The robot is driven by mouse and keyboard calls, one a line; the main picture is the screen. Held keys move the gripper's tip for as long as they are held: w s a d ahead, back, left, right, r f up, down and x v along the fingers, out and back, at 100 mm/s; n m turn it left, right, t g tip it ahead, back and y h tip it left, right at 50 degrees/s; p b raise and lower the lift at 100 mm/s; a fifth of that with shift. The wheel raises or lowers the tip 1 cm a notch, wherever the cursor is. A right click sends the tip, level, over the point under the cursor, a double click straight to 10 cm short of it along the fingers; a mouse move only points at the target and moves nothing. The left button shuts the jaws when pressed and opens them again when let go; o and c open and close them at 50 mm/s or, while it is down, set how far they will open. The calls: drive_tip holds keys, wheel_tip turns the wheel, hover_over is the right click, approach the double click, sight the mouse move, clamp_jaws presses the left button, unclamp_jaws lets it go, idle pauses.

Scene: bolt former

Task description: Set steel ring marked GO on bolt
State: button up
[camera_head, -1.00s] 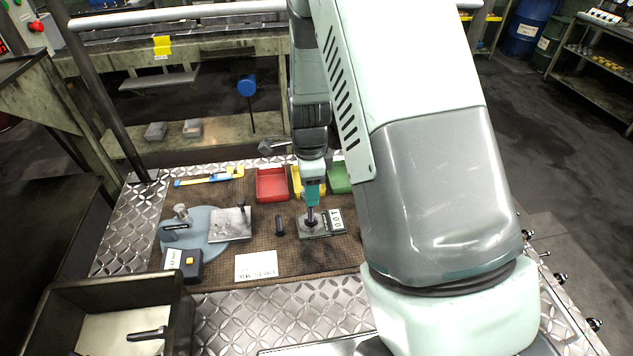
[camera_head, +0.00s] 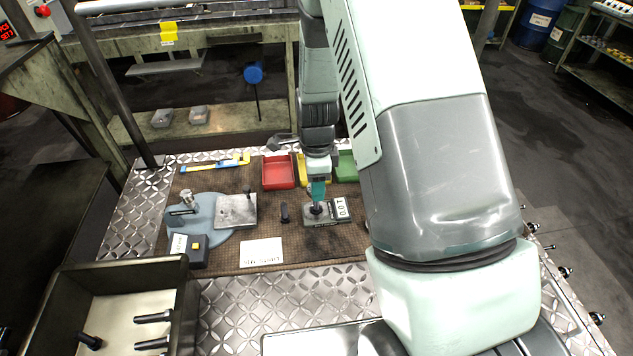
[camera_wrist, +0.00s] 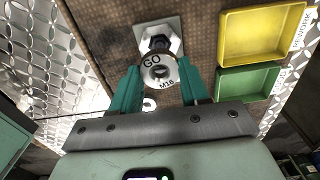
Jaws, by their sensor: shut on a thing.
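My gripper (camera_wrist: 160,90) has teal fingers shut on the steel ring (camera_wrist: 160,72), whose face reads GO and M16. In the head view my gripper (camera_head: 318,200) points down over a dark grey block (camera_head: 340,222) with a white label. In the wrist view a dark bolt-like piece (camera_wrist: 158,44) with a bright hexagonal part shows right beyond the ring, over a pale square plate (camera_wrist: 172,22). I cannot tell whether the ring is around the bolt or only lined up with it. The fingers hide the ring's sides.
A short dark upright piece (camera_head: 285,213) stands left of the block. Red (camera_head: 278,172), yellow (camera_wrist: 262,35) and green (camera_wrist: 246,82) bins are behind. A blue fixture (camera_head: 198,218) and grey plate (camera_head: 236,210) stand left. A metal bin (camera_head: 187,318) holds several bolts.

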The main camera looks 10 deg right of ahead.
drive_tip(key=shift+f, duration=0.5)
idle(0.5)
drive_tip(key=o, duration=1.2)
drive_tip(key=shift+o, duration=0.2)
drive_tip(key=shift+r, duration=3)
